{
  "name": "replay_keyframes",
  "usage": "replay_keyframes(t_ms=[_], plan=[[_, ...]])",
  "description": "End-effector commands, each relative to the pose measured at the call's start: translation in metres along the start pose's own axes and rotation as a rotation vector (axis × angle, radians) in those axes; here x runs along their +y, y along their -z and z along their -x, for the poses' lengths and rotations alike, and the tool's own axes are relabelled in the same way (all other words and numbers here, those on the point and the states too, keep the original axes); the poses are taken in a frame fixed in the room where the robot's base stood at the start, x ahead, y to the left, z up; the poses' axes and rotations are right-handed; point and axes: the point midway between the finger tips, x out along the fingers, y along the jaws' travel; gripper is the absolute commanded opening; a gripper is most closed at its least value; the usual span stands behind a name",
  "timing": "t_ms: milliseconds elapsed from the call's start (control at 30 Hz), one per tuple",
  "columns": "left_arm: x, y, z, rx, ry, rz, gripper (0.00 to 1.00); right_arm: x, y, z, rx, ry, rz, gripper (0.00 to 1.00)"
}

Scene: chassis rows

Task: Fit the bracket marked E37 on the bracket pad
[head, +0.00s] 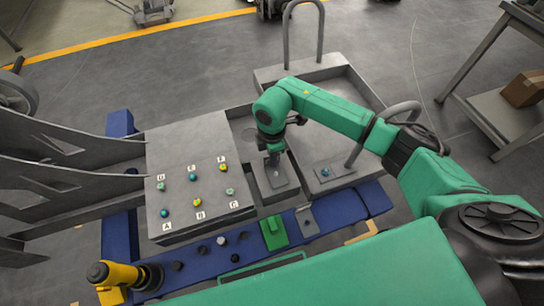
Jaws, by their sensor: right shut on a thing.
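My right gripper (273,158) reaches in from the right and points down over a narrow grey bay. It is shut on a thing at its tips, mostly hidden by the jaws. A grey plate (281,181) with a small dark mark shows just below the jaws; I cannot tell whether it is the held thing. A small grey bracket-like piece (307,222) stands on the blue beam. A green block (273,233) sits beside it on the beam. The marking E37 is not readable anywhere, and I cannot tell which surface is the bracket pad.
A grey panel (180,222) with coloured knobs labelled A to F lies left of the gripper. A grey tray (345,95) with raised handles is behind and right. A blue beam (345,208) runs along the front.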

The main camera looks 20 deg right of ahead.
Motion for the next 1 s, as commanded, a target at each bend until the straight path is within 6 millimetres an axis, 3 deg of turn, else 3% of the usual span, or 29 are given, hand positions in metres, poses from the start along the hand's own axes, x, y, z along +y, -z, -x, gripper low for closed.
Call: replay_keyframes(t_ms=[467, 500, 567, 867, 1000], plan=[[0.000, -0.001, -0.005, 0.000, 0.000, 0.001, 0.71, 0.000, 0.000, -0.008, 0.000, 0.000, 0.000, 0.00], [0.000, -0.001, -0.005, 0.000, 0.000, 0.001, 0.71, 0.000, 0.000, -0.008, 0.000, 0.000, 0.000, 0.18], [0.000, -0.001, -0.005, 0.000, 0.000, 0.001, 0.71, 0.000, 0.000, -0.008, 0.000, 0.001, 0.000, 0.41], [0.000, -0.001, -0.005, 0.000, 0.000, 0.002, 0.71, 0.000, 0.000, -0.007, -0.001, 0.000, 0.000, 0.42], [0.002, 0.001, 0.004, 0.001, -0.002, 0.002, 0.71, 0.005, -0.009, 0.007, -0.002, -0.001, -0.002, 0.42]])
